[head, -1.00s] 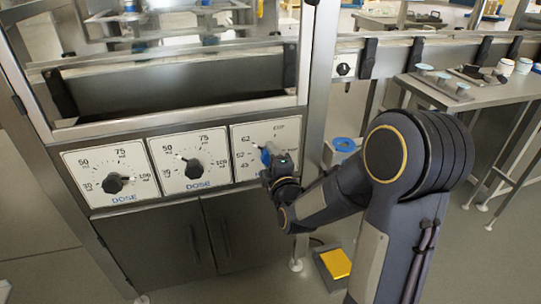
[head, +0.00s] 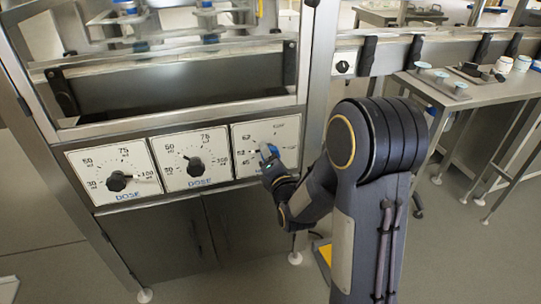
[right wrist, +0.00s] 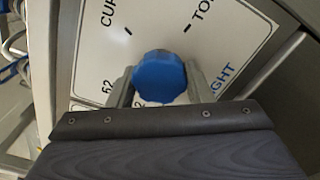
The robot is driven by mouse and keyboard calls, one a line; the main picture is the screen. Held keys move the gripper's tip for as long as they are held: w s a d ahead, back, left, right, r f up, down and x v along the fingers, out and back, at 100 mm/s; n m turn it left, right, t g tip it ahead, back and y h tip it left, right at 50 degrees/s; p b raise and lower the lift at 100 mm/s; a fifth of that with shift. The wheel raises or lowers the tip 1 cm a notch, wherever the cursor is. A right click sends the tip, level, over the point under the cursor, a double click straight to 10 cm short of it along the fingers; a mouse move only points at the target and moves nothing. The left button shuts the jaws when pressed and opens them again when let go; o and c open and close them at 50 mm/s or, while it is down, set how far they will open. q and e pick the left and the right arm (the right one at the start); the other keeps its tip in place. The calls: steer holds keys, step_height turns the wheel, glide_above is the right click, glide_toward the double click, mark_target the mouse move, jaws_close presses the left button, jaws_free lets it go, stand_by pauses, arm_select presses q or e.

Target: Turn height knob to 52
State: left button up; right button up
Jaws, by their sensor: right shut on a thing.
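The height knob is a round blue knob (right wrist: 158,77) on a white panel (head: 284,129). The panel is the rightmost of three on the steel machine front. In the right wrist view the two grey fingers of my right gripper (right wrist: 159,84) stand on either side of the knob, shut on it. In the head view my right gripper (head: 271,161) is at the panel and covers part of the knob and scale. I can make out 62 on the scale. I cannot see where the knob points. My left gripper is out of view.
Two black dose knobs (head: 117,182) (head: 194,167) sit on panels to the left. Steel cabinet doors (head: 237,224) are below. A partly hidden yellow pedal (head: 324,254) is on the floor. A side table (head: 471,98) with jars stands at the right.

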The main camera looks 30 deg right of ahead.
stand_by(0.4)
steer(key=o, duration=1)
steer(key=shift+s, duration=0.1)
steer(key=p+v, duration=0.1)
steer(key=v, duration=0.6)
steer(key=shift+s, duration=0.35)
steer(key=shift+a, duration=0.1)
